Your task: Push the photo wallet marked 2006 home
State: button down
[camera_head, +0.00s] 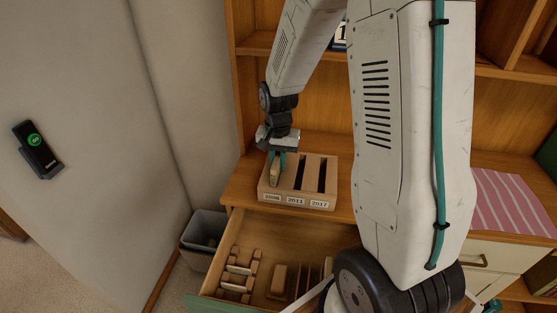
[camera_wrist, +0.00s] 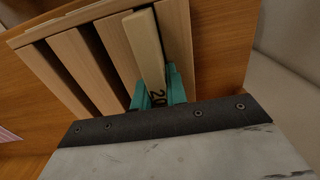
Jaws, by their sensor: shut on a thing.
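The photo wallet is a narrow cream block (camera_head: 274,173), upright at the left end of a wooden rack (camera_head: 305,192) labelled 2006, 2011 and 2017. In the wrist view the wallet (camera_wrist: 146,40) lies lengthwise along the rack's end slot, with a dark gap beside it. The digits "20" show on its near end; the rest is hidden. My gripper (camera_head: 277,156) is shut on the wallet, its teal fingers (camera_wrist: 158,92) on either side of the near end. I cannot tell how deep the wallet sits. The other two slots look dark and empty.
An open drawer (camera_head: 240,223) below the rack holds several wooden blocks (camera_head: 240,265). A grey bin (camera_head: 204,232) stands left of it by the wall. A pink striped cloth (camera_head: 512,202) lies on the right. A black handset (camera_head: 37,150) hangs on the left wall.

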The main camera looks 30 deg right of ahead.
jog(key=c, duration=1.3)
grip_release()
notch_tip(320, 180, up, 8)
jog(key=shift+f, duration=0.1)
jog(key=s+a+r+n, duration=0.3)
jog(key=s+r, duration=0.1)
jog(key=s, duration=0.4)
jog(key=s+a+r+n+t, duration=0.1)
jog(key=s+a+r+n, duration=0.2)
jog(key=s+r, duration=0.2)
jog(key=s+a+r+n, duration=0.3)
jog(key=s+r, duration=0.1)
jog(key=s, duration=0.7)
jog(key=shift+s+a+r, duration=0.1)
jog(key=shift+a+r, duration=0.05)
jog(key=shift+a, duration=0.25)
